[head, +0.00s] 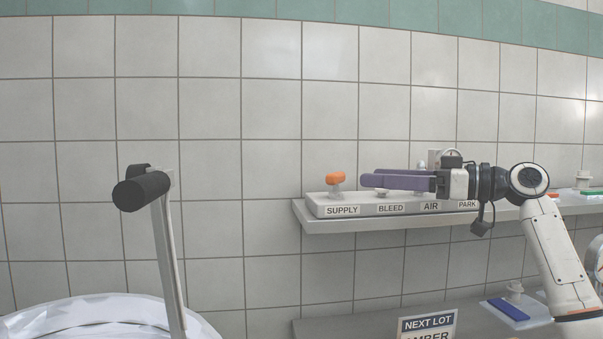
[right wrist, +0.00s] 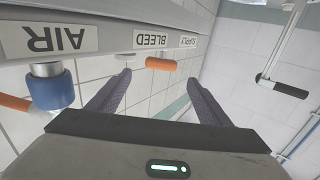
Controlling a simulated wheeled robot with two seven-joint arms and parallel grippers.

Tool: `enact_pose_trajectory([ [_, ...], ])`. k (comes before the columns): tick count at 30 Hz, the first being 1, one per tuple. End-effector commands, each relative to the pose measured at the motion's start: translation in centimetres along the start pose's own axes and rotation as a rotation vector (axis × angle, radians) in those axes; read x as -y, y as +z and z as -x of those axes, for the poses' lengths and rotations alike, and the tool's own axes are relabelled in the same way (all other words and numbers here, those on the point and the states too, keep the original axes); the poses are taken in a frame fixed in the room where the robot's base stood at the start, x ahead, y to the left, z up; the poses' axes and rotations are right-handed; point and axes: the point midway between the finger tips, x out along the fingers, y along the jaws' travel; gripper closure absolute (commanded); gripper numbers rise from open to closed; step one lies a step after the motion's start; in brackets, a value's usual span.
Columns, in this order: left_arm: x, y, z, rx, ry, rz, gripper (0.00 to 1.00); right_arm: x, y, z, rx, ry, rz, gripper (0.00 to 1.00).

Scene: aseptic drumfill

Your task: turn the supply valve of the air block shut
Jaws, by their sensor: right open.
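The air block (head: 325,209) is a pale block on a wall shelf, labelled SUPPLY, BLEED, AIR and PARK. The supply valve has an orange handle (head: 335,178) on a pale stem at the block's left end. My right gripper (head: 366,180) is open and empty, with purple fingers pointing left toward the orange handle, just right of it. In the right wrist view, the orange handle (right wrist: 161,64) shows between and beyond the fingertips, apart from them. A small pale bleed knob (head: 382,193) is below the fingers. My left gripper is not in view.
The shelf edge (head: 360,223) runs under the block. A blue collar (right wrist: 51,91) sits by the AIR label. At left stands a pale post with a black grip (head: 142,190), above a shiny covered drum (head: 95,315). A NEXT LOT sign (head: 428,324) is below. The wall left of the block is clear.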

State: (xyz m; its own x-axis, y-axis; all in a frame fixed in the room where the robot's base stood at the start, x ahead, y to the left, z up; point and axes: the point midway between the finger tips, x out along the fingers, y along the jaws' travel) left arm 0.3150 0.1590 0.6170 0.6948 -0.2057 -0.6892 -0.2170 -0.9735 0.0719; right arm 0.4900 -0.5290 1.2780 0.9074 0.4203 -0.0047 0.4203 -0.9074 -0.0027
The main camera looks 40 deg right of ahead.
Motion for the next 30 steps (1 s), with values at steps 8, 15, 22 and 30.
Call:
enact_pose_trajectory([
  [8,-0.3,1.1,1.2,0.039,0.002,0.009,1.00,0.1,-0.4,-3.1,0.002,-0.002,0.000,0.28],
  [15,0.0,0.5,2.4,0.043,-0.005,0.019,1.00,0.0,-0.5,-7.5,-0.001,-0.001,-0.002,0.28],
  [22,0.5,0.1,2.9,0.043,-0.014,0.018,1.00,0.0,-0.2,-9.9,-0.001,0.000,-0.002,0.28],
  [30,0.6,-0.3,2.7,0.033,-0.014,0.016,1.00,0.0,0.1,-10.3,0.000,0.001,-0.001,0.28],
])
